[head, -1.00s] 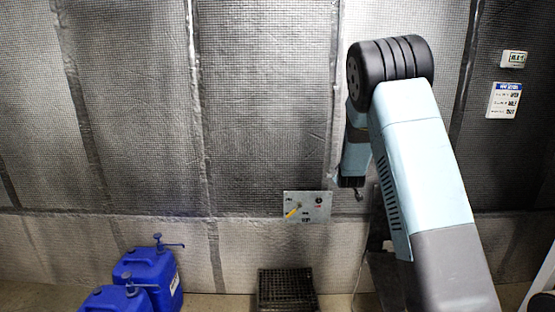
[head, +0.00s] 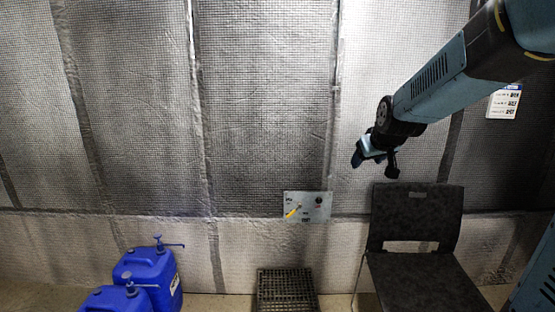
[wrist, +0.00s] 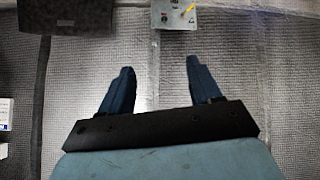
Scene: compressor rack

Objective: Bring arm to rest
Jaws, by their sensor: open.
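My arm reaches in from the upper right of the head view. My gripper (head: 366,155) is at its end, in front of the quilted wall and above and left of the black chair's backrest. In the wrist view my gripper (wrist: 156,88) shows two dark blue fingers spread well apart with nothing between them. The fingers point toward the wall panel (wrist: 176,14), which lies beyond them at the top edge. The gripper touches nothing that I can see.
A black chair (head: 415,225) stands at the lower right. A grey panel with a yellow handle (head: 307,206) is on the wall. Blue jugs (head: 148,275) stand at lower left, and a black grate (head: 286,288) lies at bottom middle. A white sign (head: 503,102) hangs right. The left wall area is clear.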

